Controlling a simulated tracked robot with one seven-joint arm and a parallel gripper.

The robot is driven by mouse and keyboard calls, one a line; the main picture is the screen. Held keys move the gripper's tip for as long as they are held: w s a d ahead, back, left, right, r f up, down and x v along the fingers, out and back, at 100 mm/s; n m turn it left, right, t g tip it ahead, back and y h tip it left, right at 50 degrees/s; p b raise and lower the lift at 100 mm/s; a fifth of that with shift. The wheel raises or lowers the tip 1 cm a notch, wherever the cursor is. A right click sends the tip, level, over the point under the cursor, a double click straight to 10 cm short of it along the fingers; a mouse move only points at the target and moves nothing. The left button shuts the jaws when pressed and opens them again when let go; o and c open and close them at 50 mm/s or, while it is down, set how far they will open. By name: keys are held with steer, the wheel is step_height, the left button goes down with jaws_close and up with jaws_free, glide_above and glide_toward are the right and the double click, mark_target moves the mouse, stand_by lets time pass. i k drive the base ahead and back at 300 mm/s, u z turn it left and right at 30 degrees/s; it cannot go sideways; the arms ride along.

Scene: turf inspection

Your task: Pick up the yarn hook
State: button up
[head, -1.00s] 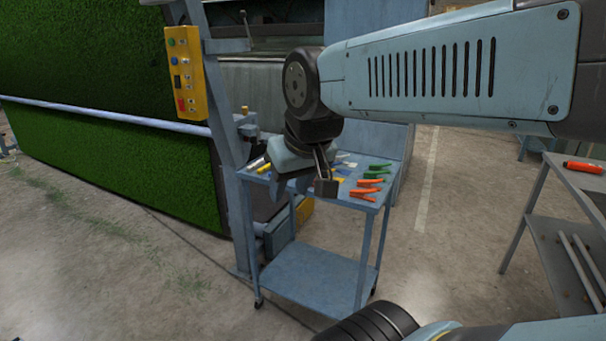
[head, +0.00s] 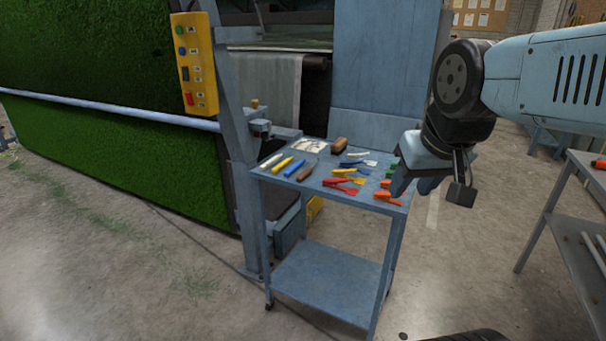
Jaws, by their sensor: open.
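The blue cart's top (head: 268,176) holds several small hand tools. A wooden-handled tool with a thin metal shaft (head: 305,175) lies in the front left part of the top; it may be the yarn hook, but its tip is too small to make out. My gripper (head: 414,188) is open and empty, pointing down beside the cart's right edge. It is well to the right of the wooden-handled tool and partly hides the right end of the top.
Beside the wooden handle lie a blue-handled tool (head: 293,168), a yellow one (head: 281,164) and a white one (head: 271,160). Red snips (head: 341,186) and a brown block (head: 339,144) share the top. The turf machine's control post (head: 234,130) stands left of the cart.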

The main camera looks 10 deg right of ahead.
mark_target(298, 179)
steer(key=z, duration=0.1)
steer(key=i, duration=1)
steer(key=u, duration=0.1)
